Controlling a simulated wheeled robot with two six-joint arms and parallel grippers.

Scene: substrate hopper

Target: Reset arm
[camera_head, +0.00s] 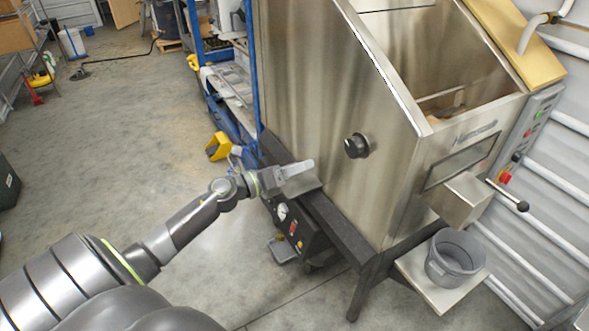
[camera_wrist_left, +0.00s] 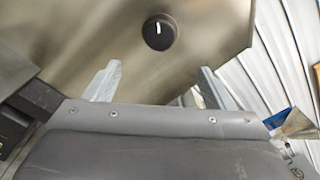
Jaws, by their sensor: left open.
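My left arm reaches in from the left in the head view, and its gripper (camera_head: 300,174) is by the side of the steel hopper (camera_head: 300,90), left of and below a black knob (camera_head: 357,145). In the left wrist view the two fingers of the left gripper (camera_wrist_left: 157,88) stand wide apart with nothing between them. The knob, with a white mark, shows beyond the fingers in the wrist view (camera_wrist_left: 159,31), apart from them. My right gripper does not show.
A grey bucket (camera_head: 455,258) stands on a small shelf (camera_head: 418,277) below the hopper's spout. A lever with a black ball (camera_head: 522,206) sticks out at the right. A black control box (camera_head: 291,222) sits under the hopper. The floor (camera_head: 110,150) at the left is mostly clear.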

